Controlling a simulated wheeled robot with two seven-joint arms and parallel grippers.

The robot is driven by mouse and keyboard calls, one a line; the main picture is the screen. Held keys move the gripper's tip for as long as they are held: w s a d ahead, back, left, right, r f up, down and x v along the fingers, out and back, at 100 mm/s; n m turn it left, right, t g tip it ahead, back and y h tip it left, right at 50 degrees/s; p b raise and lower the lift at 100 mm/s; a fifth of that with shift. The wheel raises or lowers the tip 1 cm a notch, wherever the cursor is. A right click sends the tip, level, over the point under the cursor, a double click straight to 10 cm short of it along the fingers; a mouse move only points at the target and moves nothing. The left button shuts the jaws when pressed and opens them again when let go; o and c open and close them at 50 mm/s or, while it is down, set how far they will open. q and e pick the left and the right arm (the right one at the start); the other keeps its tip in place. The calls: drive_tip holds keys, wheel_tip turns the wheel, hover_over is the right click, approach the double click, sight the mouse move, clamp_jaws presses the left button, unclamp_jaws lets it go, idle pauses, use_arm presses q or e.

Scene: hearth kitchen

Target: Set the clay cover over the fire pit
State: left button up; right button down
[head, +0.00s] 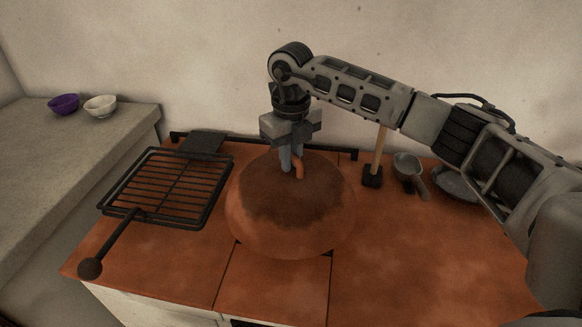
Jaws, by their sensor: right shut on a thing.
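The clay cover (290,225) is a large reddish-brown dome with a dark sooty top, in the middle of the tiled hearth top. Its small orange handle (299,170) stands at the top. My right gripper (292,165) points down from above and is shut on this handle. The fire pit is not visible; the cover hides whatever lies beneath it. I cannot tell whether the cover's rim touches the hearth all round. My left gripper is not in view.
A black grill rack (168,189) with a long knobbed handle lies left of the cover. A wood-handled tool (374,165), a small pan (408,168) and a grey dish (455,182) stand at the back right. Purple (63,104) and white (100,106) bowls sit on the left counter. The front right hearth is clear.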

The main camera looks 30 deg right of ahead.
wheel_tip(320, 180, down, 3)
drive_tip(key=shift+r, duration=0.1)
drive_tip(key=shift+f, duration=0.3)
drive_tip(key=c, duration=1.4)
unclamp_jaws()
drive_tip(key=shift+c, duration=0.2)
drive_tip(key=shift+r, duration=0.4)
wheel_tip(320, 180, up, 12)
drive_tip(key=shift+f, duration=0.2)
